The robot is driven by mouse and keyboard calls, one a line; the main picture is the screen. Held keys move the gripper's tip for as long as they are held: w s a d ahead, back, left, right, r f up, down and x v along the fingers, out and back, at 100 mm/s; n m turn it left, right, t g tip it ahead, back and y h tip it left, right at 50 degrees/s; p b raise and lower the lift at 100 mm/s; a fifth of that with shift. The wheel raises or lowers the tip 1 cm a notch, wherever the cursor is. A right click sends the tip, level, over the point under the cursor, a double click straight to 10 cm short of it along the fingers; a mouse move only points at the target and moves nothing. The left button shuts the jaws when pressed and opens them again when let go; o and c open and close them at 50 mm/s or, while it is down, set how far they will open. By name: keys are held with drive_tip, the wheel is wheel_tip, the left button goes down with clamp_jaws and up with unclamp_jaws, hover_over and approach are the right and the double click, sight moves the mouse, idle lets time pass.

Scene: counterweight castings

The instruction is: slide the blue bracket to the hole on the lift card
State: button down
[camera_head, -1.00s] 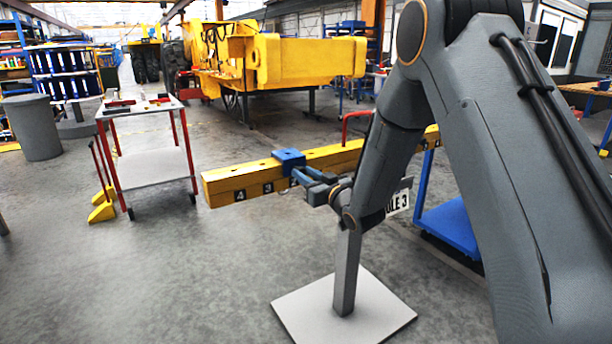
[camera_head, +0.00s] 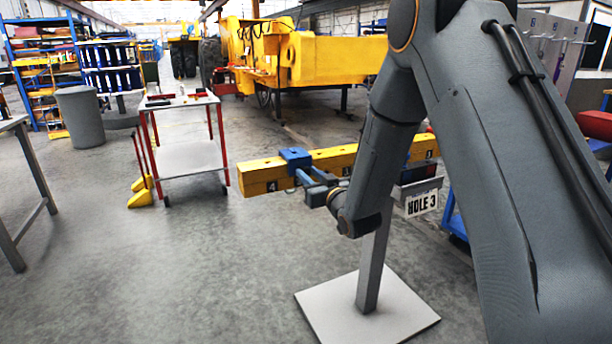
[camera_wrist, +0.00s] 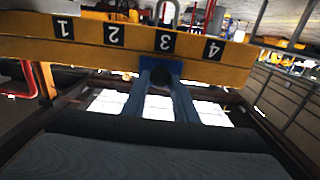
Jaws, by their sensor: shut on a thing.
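The blue bracket (camera_head: 296,158) sits around the yellow beam (camera_head: 262,172), near its left end in the head view, just right of the number 4. In the wrist view the bracket (camera_wrist: 173,68) lies in line with the upside-down number 3 label (camera_wrist: 165,42) on the beam (camera_wrist: 85,48). My gripper (camera_head: 314,180) is shut on the bracket from the near side; its two fingers also show in the wrist view (camera_wrist: 161,88). The lift card (camera_head: 421,203) reads HOLE 3. The arm hides part of the beam, and the bracket hides the hole itself.
A grey table (camera_head: 22,150) is at the far left. Open floor lies between.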

drive_tip(key=c, duration=1.4)
unclamp_jaws()
drive_tip(key=shift+c, duration=0.2)
drive_tip(key=shift+s, duration=0.1)
drive_tip(key=v, duration=0.7)
drive_tip(key=shift+s+b, duration=0.2)
drive_tip(key=shift+b, duration=0.1)
drive_tip(key=shift+d, duration=0.2)
